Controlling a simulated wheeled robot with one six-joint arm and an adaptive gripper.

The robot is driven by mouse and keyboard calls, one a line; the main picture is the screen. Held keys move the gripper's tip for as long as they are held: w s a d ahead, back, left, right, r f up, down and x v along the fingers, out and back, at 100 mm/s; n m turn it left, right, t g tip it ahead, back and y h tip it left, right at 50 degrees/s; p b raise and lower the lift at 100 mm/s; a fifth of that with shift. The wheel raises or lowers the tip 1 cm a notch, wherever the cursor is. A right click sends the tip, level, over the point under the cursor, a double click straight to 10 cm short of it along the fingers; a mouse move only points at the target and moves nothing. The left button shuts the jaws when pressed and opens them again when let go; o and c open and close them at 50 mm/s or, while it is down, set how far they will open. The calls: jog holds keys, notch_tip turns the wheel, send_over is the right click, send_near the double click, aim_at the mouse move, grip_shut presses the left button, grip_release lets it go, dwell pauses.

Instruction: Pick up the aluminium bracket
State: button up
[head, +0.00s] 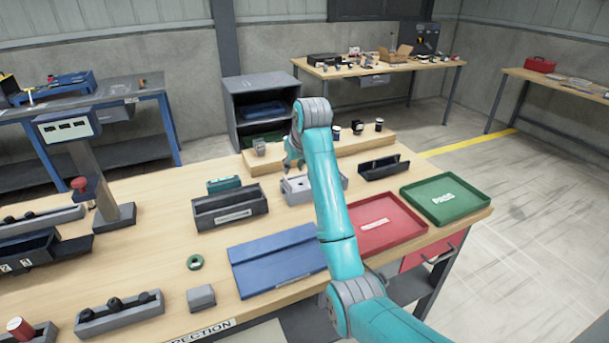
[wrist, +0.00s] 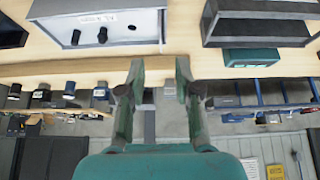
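A small grey metal piece (head: 259,146), which looks like the aluminium bracket, stands on the left end of the raised wooden shelf in the head view. My gripper (head: 293,163) is just to its right, above the bench, apart from it and pointing down. In the wrist view my gripper (wrist: 160,90) has its two fingers spread with a gap between them. I see nothing held. A small grey shape shows by the right finger there, too hidden to name for sure.
Right of my gripper, several dark cylinders (head: 357,127) stand on the shelf (head: 342,147). In front are a light grey box (head: 298,191), a dark bin (head: 229,208), a red tray (head: 402,238) and a green tray (head: 472,200). A blue board (head: 275,261) lies nearer.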

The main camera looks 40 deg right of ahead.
aim_at(287, 181)
jog(key=x, duration=1)
jog(key=shift+w+d+f, duration=0.15)
jog(key=shift+w, duration=0.35)
grip_shut()
